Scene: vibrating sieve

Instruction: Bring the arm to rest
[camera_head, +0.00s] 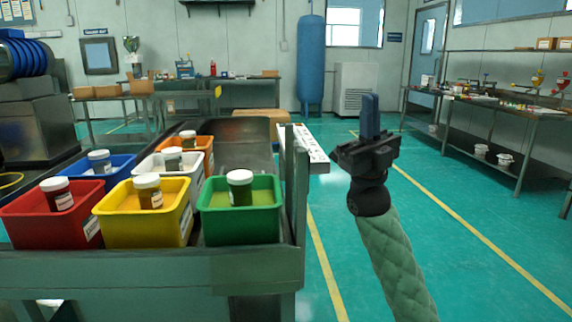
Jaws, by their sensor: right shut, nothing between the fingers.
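My right gripper (370,117) is raised over the floor to the right of the cart, with its blue-grey fingers together, pointing up and holding nothing. My right arm, in a green quilted sleeve, comes up from the bottom right below it. The gripper is apart from the cart and everything on it. My left gripper and left arm do not show.
A metal cart (150,270) at the left holds several coloured bins with capped jars, among them a green bin (262,212) nearest its right post. A long metal table (500,115) stands at the right wall. The teal floor (460,240) between them is clear.

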